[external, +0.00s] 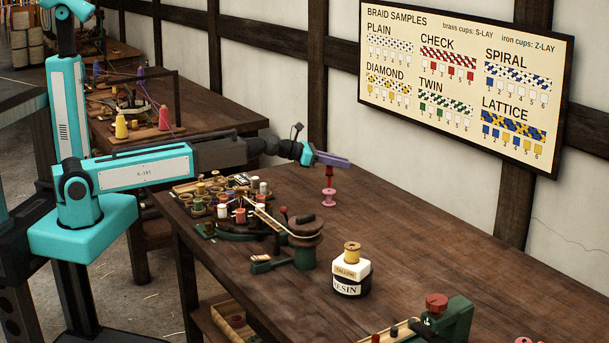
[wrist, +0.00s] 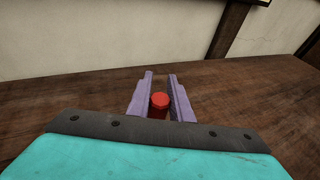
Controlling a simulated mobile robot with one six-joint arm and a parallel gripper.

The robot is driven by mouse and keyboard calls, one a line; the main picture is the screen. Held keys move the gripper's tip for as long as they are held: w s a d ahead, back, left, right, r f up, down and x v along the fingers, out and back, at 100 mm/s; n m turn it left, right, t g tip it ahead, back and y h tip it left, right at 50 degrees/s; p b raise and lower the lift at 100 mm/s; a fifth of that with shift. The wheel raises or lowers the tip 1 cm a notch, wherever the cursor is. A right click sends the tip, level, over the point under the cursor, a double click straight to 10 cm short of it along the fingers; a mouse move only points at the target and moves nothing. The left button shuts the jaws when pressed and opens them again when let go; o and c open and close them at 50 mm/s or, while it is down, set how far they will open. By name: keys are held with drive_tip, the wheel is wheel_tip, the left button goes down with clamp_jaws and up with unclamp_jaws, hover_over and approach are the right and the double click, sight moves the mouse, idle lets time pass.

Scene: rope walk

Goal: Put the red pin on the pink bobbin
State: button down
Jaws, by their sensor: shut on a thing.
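The red pin (external: 329,172) hangs upright below the purple fingers of my gripper (external: 334,160) in the external view. In the wrist view the round top of the red pin (wrist: 160,100) sits between the two purple fingers (wrist: 160,92), which are shut on it. The pink bobbin (external: 329,197) stands upright on the table directly under the pin in the external view. The lower end of the pin is at the bobbin's top; I cannot tell whether they touch. The bobbin is not visible in the wrist view.
A tray of several bobbins (external: 182,187) and a winding device (external: 303,236) stand to the left. A green device (external: 455,325) is at front right. The table (external: 430,240) right of the bobbin is clear.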

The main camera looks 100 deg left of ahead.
drive_tip(key=shift+f, duration=0.7)
drive_tip(key=shift+f, duration=0.15)
drive_tip(key=c, duration=1.6)
unclamp_jaws()
drive_tip(key=shift+b+v, duration=0.4)
drive_tip(key=shift+v, duration=5.7)
drive_tip(key=shift+w, duration=0.1)
